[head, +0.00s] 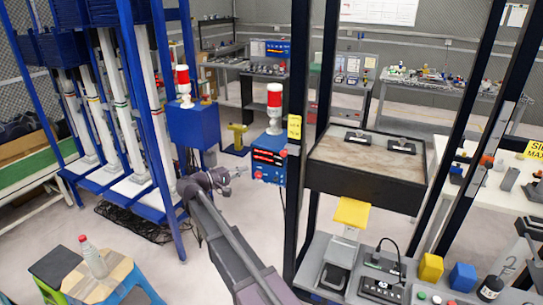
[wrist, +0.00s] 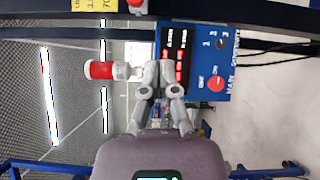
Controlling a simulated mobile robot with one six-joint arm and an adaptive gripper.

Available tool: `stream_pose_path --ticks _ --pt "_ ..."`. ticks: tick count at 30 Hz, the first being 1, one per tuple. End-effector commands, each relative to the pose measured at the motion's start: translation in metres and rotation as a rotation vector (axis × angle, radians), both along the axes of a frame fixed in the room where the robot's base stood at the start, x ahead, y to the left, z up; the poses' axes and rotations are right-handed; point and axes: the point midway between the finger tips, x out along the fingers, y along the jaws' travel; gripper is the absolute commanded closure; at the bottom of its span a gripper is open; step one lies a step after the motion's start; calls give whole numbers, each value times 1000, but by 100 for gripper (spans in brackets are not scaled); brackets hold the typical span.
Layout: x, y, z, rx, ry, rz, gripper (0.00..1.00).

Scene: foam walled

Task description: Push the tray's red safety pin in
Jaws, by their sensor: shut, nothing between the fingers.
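The tray (head: 320,175) is a dark box with a pale brown top, held between black posts in the head view. A small red piece (head: 283,153), which looks like the safety pin, shows beside the left post under a yellow label. In the wrist view a red piece (wrist: 137,4) is cut off by the top edge, on the dark post. How far it sticks out I cannot tell. My gripper (head: 238,171) is to the left of the post, apart from the red piece. Its fingers (wrist: 158,70) are shut and empty in the wrist view.
A blue control box (head: 268,163) with a red-white signal lamp (head: 274,105) stands behind my gripper; in the wrist view the box (wrist: 205,62) is close beyond the fingertips. A blue rack (head: 150,120) stands left. A bench (head: 345,275) with buttons is in front of the tray.

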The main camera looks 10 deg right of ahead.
Motion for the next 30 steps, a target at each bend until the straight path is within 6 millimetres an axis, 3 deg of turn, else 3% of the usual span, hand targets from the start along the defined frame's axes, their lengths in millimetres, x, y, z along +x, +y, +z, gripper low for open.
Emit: stream_pose_path --ticks 3,9,22,30 --pt "8 17 12 -58 -21 13 100" --pt "9 24 18 -88 -32 18 100" --pt "10 20 18 -86 -30 17 100" --pt "18 -2 21 -86 -30 17 100"
